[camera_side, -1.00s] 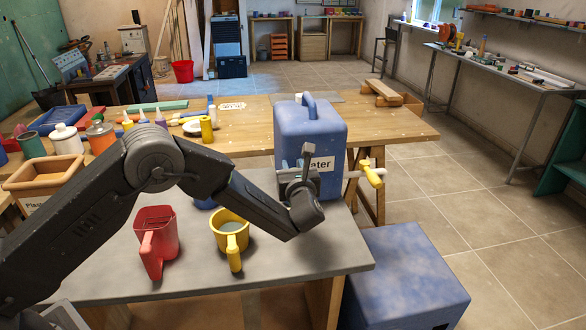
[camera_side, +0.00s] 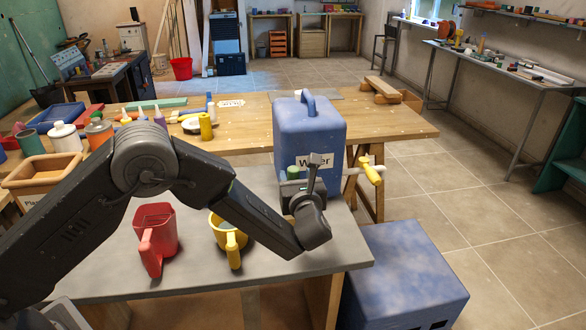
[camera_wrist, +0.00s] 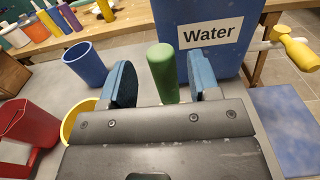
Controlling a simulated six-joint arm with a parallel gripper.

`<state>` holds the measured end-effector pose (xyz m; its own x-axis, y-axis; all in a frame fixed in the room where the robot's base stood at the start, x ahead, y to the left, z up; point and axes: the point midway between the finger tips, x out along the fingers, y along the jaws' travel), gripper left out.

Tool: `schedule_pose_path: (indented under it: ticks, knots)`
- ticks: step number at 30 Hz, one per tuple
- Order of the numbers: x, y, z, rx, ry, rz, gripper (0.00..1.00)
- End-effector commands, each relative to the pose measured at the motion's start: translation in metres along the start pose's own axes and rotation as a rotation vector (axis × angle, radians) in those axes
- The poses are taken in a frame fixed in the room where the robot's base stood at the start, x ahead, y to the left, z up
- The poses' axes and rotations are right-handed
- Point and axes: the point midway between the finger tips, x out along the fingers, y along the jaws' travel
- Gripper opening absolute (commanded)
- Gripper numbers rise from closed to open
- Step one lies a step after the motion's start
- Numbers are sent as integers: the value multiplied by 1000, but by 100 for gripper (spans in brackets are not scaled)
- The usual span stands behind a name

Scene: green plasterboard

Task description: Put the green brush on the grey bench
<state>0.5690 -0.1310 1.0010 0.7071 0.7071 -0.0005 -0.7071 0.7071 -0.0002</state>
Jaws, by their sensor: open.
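The green brush shows as a plain green cylinder (camera_wrist: 163,72) between my gripper's two blue fingers in the wrist view. Its lower end is hidden behind the gripper body, and I see no bristles. In the side view a small green end (camera_side: 293,173) shows beside the gripper, in front of the blue water container. My gripper (camera_wrist: 160,80) is open, with gaps on both sides of the green cylinder. In the side view the gripper (camera_side: 303,180) is over the back right of the grey bench (camera_side: 335,257).
A red jug (camera_side: 155,238) and a yellow jug (camera_side: 230,237) stand on the bench. The blue water container (camera_side: 310,130) with a yellow-handled tap (camera_side: 371,170) is just behind the gripper. A blue cup (camera_wrist: 85,62) stands left of it. The bench's front right is clear.

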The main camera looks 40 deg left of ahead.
Motion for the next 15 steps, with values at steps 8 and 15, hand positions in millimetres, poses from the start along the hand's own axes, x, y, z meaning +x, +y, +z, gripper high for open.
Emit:
schedule_pose_path:
  ticks: [8, 15]
  knots:
    - [-49, 0, 0, 0, 0, -2, 56]
    - [-62, 0, 0, 0, -1, 1, 56]
